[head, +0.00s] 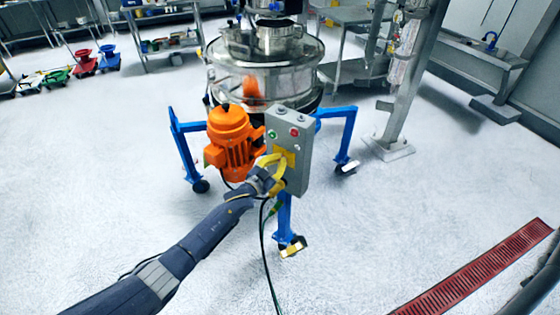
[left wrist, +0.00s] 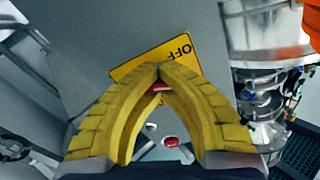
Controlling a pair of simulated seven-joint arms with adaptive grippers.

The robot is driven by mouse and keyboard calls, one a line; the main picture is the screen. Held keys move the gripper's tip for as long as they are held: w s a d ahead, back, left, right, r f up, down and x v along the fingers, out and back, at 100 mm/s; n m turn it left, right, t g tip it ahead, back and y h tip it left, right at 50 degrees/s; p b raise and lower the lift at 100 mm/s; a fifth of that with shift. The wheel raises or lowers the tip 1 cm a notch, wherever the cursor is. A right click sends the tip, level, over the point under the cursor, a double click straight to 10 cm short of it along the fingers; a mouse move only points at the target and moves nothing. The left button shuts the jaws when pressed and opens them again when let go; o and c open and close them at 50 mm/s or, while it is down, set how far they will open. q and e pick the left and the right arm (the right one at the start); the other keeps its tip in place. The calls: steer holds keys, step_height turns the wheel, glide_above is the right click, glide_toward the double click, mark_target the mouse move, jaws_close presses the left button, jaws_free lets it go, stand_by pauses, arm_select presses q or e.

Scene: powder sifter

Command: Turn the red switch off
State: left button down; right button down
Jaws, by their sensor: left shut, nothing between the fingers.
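The grey control box (head: 299,174) stands upright in front of the sifter, with a green button (head: 271,134) and a red button (head: 294,132) near its top. Below them is a yellow plate (head: 291,154), marked OFF and upside down in the left wrist view (left wrist: 127,72). A small red part, likely the red switch (left wrist: 160,87), shows just behind my fingertips in the left wrist view; the fingers hide most of it. My left gripper (head: 281,158) is shut and empty, its yellow tips meeting in front of the plate. I cannot tell whether they touch it. My right gripper is not in view.
An orange motor (head: 229,138) sits close left of the box, under the steel sifter (head: 265,72). Blue legs (head: 337,137) on casters stand around it. Cables hang below the box. A steel post (head: 405,100) stands to the right. The front floor is mostly clear.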

arm_select(q)
steer(key=n, duration=0.3)
steer(key=shift+a+f+n, duration=0.25)
steer(key=shift+f+n, duration=0.05)
steer(key=shift+f, duration=0.1)
steer(key=shift+n, duration=0.3)
steer(key=shift+s+d+f, duration=0.1)
steer(key=shift+s+f, duration=0.05)
steer(key=shift+f, duration=0.05)
steer(key=c, duration=2.2)
jaws_free()
steer(key=c, duration=0.9)
jaws_free()
steer(key=shift+o, duration=0.8)
steer(key=shift+d+r, duration=0.1)
steer(key=shift+r, duration=0.15)
steer(key=v, duration=1.2)
